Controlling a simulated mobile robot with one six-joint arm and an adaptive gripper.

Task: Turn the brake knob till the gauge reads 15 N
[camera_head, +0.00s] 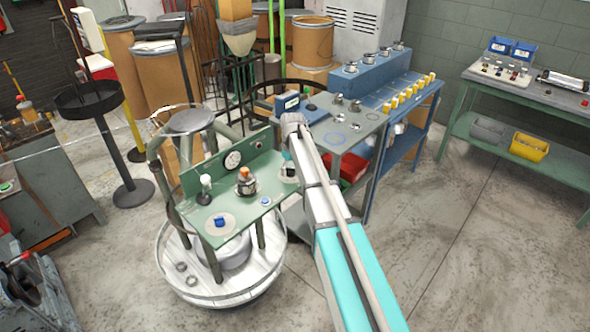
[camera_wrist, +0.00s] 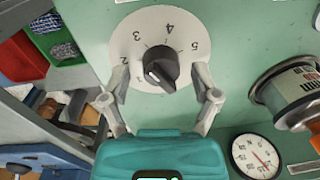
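In the wrist view a black knob (camera_wrist: 160,70) with a pale pointer mark sits on a white round dial (camera_wrist: 135,45). Figures 2 to 5 show around it; the rest of the dial is hidden or unclear. My gripper (camera_wrist: 160,76) is open, one finger on each side of the knob, with visible gaps to it. A white round gauge (camera_wrist: 255,156) marked N, with a red needle, shows at lower right; its reading is too small to tell. In the head view the gauge (camera_head: 233,160) stands on the green panel's upright back. My arm partly hides the knob's area.
A grey-topped table (camera_head: 352,125) stands close behind.

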